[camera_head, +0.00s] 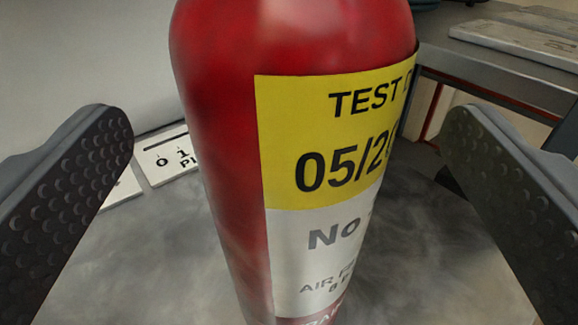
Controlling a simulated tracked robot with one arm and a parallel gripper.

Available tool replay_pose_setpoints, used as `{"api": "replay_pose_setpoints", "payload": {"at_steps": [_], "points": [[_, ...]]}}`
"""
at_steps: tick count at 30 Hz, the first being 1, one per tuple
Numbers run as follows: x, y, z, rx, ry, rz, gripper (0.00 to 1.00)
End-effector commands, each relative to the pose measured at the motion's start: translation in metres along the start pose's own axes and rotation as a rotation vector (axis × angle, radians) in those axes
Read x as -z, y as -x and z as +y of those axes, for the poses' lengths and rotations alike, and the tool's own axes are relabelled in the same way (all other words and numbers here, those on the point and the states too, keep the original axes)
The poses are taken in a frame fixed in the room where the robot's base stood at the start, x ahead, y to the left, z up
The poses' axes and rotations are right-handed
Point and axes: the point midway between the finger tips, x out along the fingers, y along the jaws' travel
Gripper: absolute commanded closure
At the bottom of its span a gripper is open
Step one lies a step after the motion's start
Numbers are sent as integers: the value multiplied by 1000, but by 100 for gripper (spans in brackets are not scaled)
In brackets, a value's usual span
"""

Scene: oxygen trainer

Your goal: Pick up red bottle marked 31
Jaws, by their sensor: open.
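A red bottle (215,150) stands upright, large and close, in the middle of the camera view. It has a yellow and white label (325,150) reading "TEST D", "05/2" and "No"; the text is cut off at the right by the bottle's curve. No 31 can be read on the side facing me. My gripper (290,160) is open, with one dark, dimpled finger to the left of the bottle and one to the right. The bottle is between the fingers, with gaps on both sides. Its top and base are out of view.
The bottle stands over a grey, smudged surface (400,260). White plates with black lettering (168,160) lie behind it on the left, near a pale wall (85,60). A metal bench or shelf (490,70) with a flat pale slab (520,35) is at the back right.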

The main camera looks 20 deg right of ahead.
Motion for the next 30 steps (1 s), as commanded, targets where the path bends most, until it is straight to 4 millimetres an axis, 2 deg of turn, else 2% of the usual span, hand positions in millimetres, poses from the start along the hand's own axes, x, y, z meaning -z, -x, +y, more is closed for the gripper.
{"api": "replay_pose_setpoints", "payload": {"at_steps": [5, 16, 26, 29, 30], "points": [[-1, -10, -1, 1, 0, -1, 8], [0, -45, 0, 1, 0, -2, 8], [1, -50, 1, 0, 0, -2, 8], [1, -50, 0, 0, 0, -1, 30], [1, -50, 0, 0, 0, -1, 41]]}}
